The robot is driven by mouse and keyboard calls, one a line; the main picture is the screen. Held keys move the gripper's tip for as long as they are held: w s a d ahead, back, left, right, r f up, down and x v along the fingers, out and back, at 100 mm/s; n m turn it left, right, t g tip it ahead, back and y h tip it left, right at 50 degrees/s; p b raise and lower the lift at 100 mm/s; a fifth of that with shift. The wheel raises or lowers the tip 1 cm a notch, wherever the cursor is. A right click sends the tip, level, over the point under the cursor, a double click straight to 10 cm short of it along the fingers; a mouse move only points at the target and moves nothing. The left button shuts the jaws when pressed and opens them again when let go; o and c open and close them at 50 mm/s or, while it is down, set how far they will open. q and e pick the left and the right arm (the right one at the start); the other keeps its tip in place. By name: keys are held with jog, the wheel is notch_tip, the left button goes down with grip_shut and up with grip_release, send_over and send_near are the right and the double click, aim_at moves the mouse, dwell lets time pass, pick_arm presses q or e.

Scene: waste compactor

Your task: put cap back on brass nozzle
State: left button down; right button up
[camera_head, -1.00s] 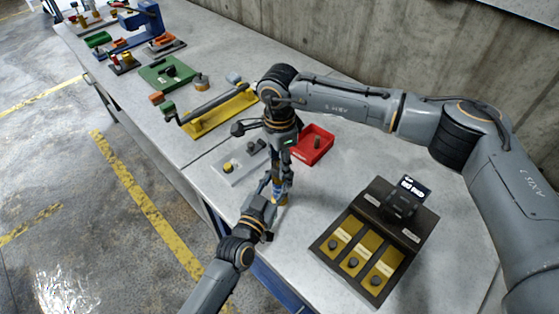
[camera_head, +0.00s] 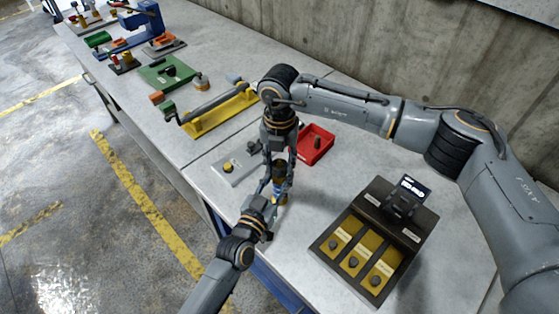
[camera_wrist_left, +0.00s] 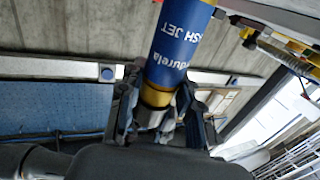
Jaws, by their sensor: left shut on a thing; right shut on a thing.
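The brass nozzle (camera_head: 279,186), with a blue labelled sleeve, stands upright near the front edge of the table. The left wrist view shows its blue sleeve and brass-coloured collar (camera_wrist_left: 156,95). My left gripper (camera_head: 269,206) is shut on the nozzle's lower part; its fingers flank the collar in the wrist view (camera_wrist_left: 157,112). My right gripper (camera_head: 279,178) points down from above and is shut on the dark cap (camera_head: 279,167) at the nozzle's top. The cap is mostly hidden between the fingers. I cannot tell whether it is seated.
A red tray (camera_head: 318,146) stands behind to the right, and a grey plate (camera_head: 228,170) with a yellow knob to the left. A black box with yellow panels (camera_head: 352,250) stands at right front. A yellow fixture (camera_head: 205,121) lies farther back.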

pick_arm(q)
jog(key=shift+f, duration=0.1)
pick_arm(e)
jog(key=m, duration=0.4)
jog(key=shift+m, duration=0.3)
jog(key=m, duration=0.4)
jog(key=shift+w, duration=0.1)
jog(key=m, duration=0.7)
jog(key=o, duration=1)
notch_tip(320, 180, up, 12)
